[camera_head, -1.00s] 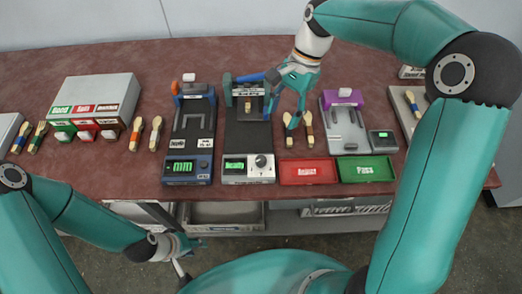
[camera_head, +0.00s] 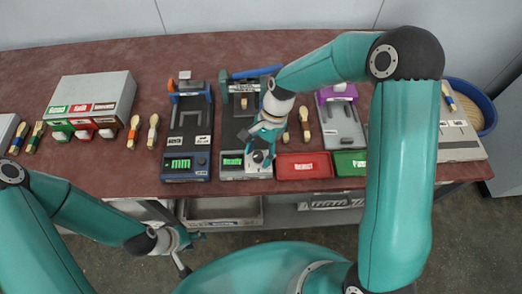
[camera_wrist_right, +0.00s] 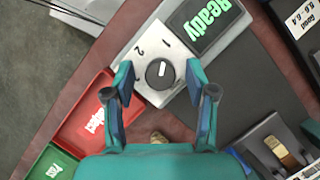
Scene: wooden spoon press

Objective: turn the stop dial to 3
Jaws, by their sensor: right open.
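The stop dial (camera_wrist_right: 159,73) is a black round knob with a white mark, on the light front panel (camera_wrist_right: 139,75) of the press unit. In the right wrist view the mark runs roughly up the picture, toward the 1; the digits 1 and 2 show, and I cannot see a 3. My right gripper (camera_wrist_right: 160,78) is open, with one finger on each side of the dial and a gap on both sides. In the head view the right gripper (camera_head: 258,146) covers part of the panel. My left gripper (camera_head: 187,252) hangs low before the table, its jaws unclear.
A green "Ready" display (camera_wrist_right: 208,21) sits beside the dial. The red tray (camera_head: 303,166) and green tray (camera_head: 349,163) lie just right of the press. A blue-trimmed unit (camera_head: 187,167) stands to its left. Spoons lie behind the red tray.

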